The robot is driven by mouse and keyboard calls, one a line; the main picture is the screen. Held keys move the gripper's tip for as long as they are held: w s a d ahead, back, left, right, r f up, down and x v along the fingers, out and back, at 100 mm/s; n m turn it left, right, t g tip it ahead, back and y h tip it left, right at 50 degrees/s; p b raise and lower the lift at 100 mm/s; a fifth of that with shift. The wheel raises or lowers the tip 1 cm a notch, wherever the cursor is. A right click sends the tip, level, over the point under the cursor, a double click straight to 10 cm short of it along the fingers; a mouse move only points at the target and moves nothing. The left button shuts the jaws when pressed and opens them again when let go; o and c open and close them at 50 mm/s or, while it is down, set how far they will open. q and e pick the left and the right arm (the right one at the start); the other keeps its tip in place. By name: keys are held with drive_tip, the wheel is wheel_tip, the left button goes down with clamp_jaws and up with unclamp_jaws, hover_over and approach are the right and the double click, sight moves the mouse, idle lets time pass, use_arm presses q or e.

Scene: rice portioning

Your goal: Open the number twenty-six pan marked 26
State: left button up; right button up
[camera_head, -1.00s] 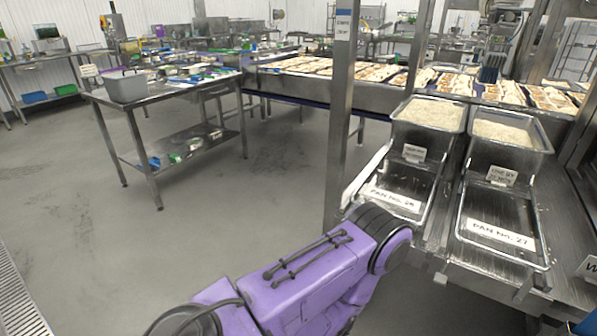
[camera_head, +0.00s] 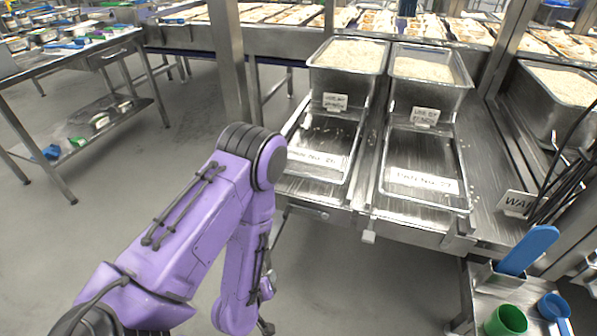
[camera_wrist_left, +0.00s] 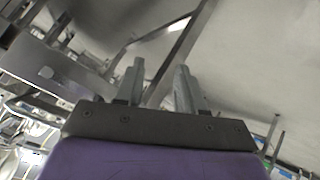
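The pan marked 26 is on the metal counter in the head view. Its label (camera_head: 317,159) lies on a shallow, rimmed metal tray or lid (camera_head: 349,171); I cannot tell which. Directly behind stands a deep metal pan (camera_head: 343,86) filled with rice, with a small use-by card on its front. My left arm bends down in front of the counter, left of and below the label. In the left wrist view my left gripper (camera_wrist_left: 160,66) has its two fingers apart with nothing between them. It is away from the pan. My right gripper is not in view.
A matching set marked 27 (camera_head: 422,181) sits just right, with another rice pan (camera_head: 429,88) behind it. A metal post (camera_head: 228,65) rises left of the counter. A green cup (camera_head: 507,321) and blue scoops (camera_head: 528,249) are at lower right.

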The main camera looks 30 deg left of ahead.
use_arm(q)
drive_tip(key=w+r+n+t+b, duration=0.25)
drive_tip(key=w+r+t, duration=0.2)
drive_tip(key=w, duration=0.35)
drive_tip(key=n+t+y+b, duration=0.1)
drive_tip(key=n+t+b, duration=0.1)
drive_tip(key=n+t, duration=0.5)
approach(293, 174)
drive_tip(key=shift+w+a+r+n+g+y+p, duration=0.2)
drive_tip(key=shift+w+n+p, duration=0.15)
drive_tip(key=shift+w, duration=0.2)
drive_tip(key=shift+w+a+r+n+g+y+p, duration=0.1)
drive_tip(key=shift+w+a+r+n+p, duration=0.15)
drive_tip(key=shift+w, duration=0.3)
drive_tip(key=x, duration=0.3)
drive_tip(key=p+x, duration=0.1)
drive_tip(key=x, duration=0.3)
drive_tip(key=shift+w+f, duration=0.15)
drive_tip(key=shift+w, duration=0.5)
clamp_jaws()
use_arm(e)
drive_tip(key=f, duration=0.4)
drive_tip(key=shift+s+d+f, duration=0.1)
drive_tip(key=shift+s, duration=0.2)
